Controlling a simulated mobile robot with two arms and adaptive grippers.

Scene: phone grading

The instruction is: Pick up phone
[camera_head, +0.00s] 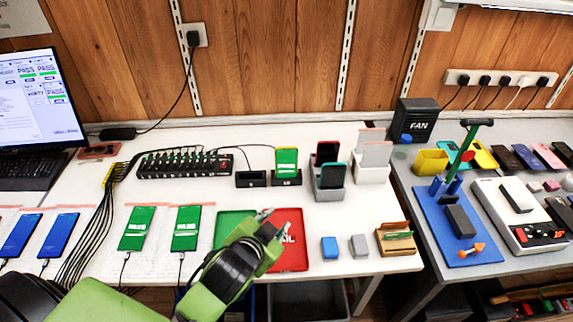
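Several phones are in view. Two with blue screens, a left one (20,236) and a right one (60,236), lie at the left of the white table. Two with green PASS screens, a left one (136,228) and a right one (186,229), lie flat with cables at their lower ends. Another green-screen phone (287,161) stands upright in a black dock (287,179). My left gripper (274,224) is over the green tray (226,228) and red tray (291,257), partly hiding both. Its fingertips look apart, with nothing seen between them. My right gripper is out of view.
An empty-looking black dock (251,179) and a black multi-port hub (185,164) stand behind. Grey holders (328,192) hold upright devices. A blue block (330,247), a grey block (359,245) and a wooden holder (398,240) are right.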

